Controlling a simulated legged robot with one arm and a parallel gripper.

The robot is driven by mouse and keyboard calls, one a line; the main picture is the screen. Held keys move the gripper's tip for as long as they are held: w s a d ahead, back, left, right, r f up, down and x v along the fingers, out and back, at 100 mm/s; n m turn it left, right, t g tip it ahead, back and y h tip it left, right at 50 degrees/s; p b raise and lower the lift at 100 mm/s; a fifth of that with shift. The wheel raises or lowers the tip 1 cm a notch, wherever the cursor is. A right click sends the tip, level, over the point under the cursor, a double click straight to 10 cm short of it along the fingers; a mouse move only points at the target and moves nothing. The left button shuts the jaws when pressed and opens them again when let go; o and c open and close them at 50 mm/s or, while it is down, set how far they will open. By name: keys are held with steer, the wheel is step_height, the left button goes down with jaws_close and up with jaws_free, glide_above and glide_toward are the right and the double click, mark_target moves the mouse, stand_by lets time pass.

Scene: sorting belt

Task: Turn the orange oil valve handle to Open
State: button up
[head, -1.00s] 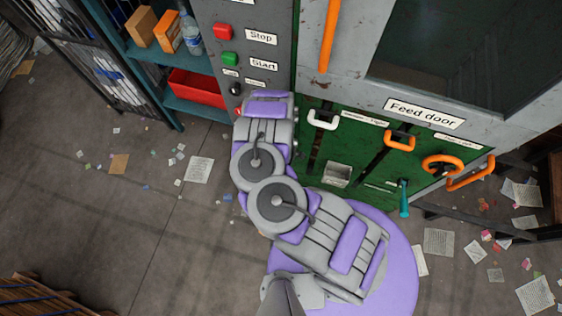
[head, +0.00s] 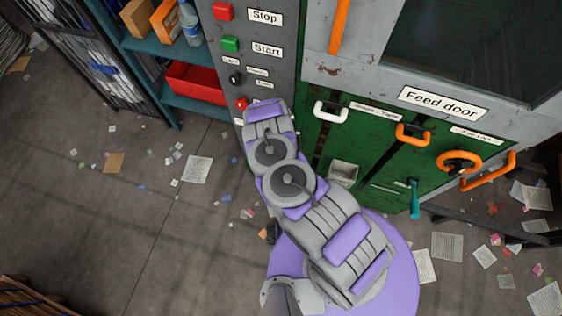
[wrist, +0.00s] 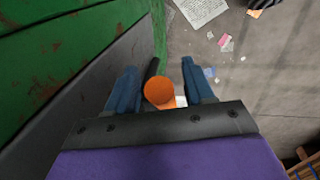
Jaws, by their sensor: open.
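An orange cylindrical piece (wrist: 159,92) shows in the wrist view between the two blue fingers of my gripper (wrist: 158,88). It looks like the end of the orange valve handle, but no oil or Open label is readable there. My gripper is open, with a finger on either side of the orange piece. A gap shows on the right side; contact on the left cannot be told. A dark bar lies behind the orange piece. In the head view my arm hides the gripper and this handle.
The grey control panel (head: 247,72) has Stop and Start buttons. The green machine front carries a white handle (head: 331,112), an orange handle (head: 412,137), an orange wheel (head: 460,161) and a teal lever (head: 414,199). A teal shelf with a red bin (head: 196,84) stands left. Papers litter the floor.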

steer(key=shift+a+f, duration=0.35)
steer(key=shift+d+r, duration=0.1)
steer(key=shift+d, duration=0.3)
steer(key=shift+c, duration=0.2)
steer(key=shift+d, duration=0.2)
steer(key=shift+c, duration=2.3)
steer(key=shift+a, duration=0.4)
steer(key=c, duration=0.4)
jaws_close()
